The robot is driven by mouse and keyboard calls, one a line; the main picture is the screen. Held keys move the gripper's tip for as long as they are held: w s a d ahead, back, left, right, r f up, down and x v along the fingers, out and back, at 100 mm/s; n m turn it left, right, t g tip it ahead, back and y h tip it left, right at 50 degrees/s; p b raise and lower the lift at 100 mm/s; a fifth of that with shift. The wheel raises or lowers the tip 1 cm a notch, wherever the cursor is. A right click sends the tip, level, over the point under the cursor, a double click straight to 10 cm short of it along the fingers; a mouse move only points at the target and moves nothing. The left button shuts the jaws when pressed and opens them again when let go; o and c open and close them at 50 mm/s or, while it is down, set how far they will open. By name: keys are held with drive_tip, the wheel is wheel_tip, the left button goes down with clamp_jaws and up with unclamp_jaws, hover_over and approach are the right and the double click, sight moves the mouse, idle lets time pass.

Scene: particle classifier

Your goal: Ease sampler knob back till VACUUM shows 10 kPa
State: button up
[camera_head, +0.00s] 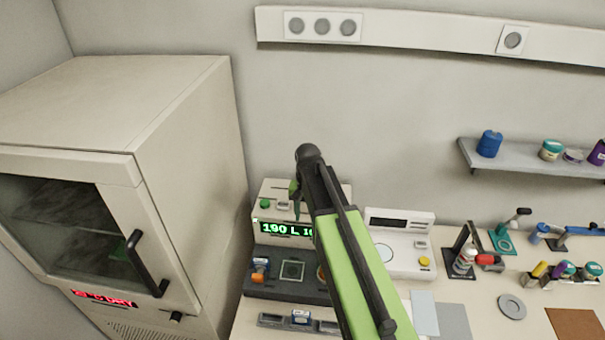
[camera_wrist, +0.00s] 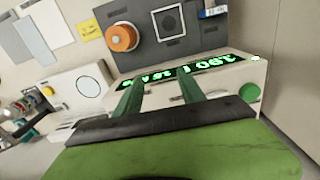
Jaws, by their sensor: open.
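The sampler unit has a light housing (camera_head: 272,190) with a green lit readout (camera_head: 283,229). It reads about "190 L 1…"; my arm covers its right end. No VACUUM label is legible. An orange knob (camera_wrist: 123,37) on the dark panel shows in the wrist view. Only a sliver of it (camera_head: 321,272) shows in the head view, behind my arm. My gripper (camera_wrist: 160,77) is open and empty, its two green fingers apart in front of the readout. The knob lies beyond the fingers, apart from them. In the head view my gripper (camera_head: 297,198) is above the unit.
A green button (camera_head: 265,203) is on the housing. A blue-and-orange item (camera_head: 260,270) sits on the dark base. A white instrument (camera_head: 400,245) stands to the right, a large cabinet (camera_head: 190,150) to the left. A shelf (camera_head: 525,160) hangs on the right wall.

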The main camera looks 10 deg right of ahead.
drive_tip(key=w+r+m+p, duration=0.5)
drive_tip(key=w+r+p, duration=0.5)
drive_tip(key=w+r, duration=0.45)
drive_tip(key=f+b, duration=1.8)
drive_tip(key=shift+w+d+f, duration=0.1)
drive_tip(key=shift+w+f, duration=0.1)
drive_tip(key=shift+w, duration=0.15)
drive_tip(key=shift+r, duration=0.1)
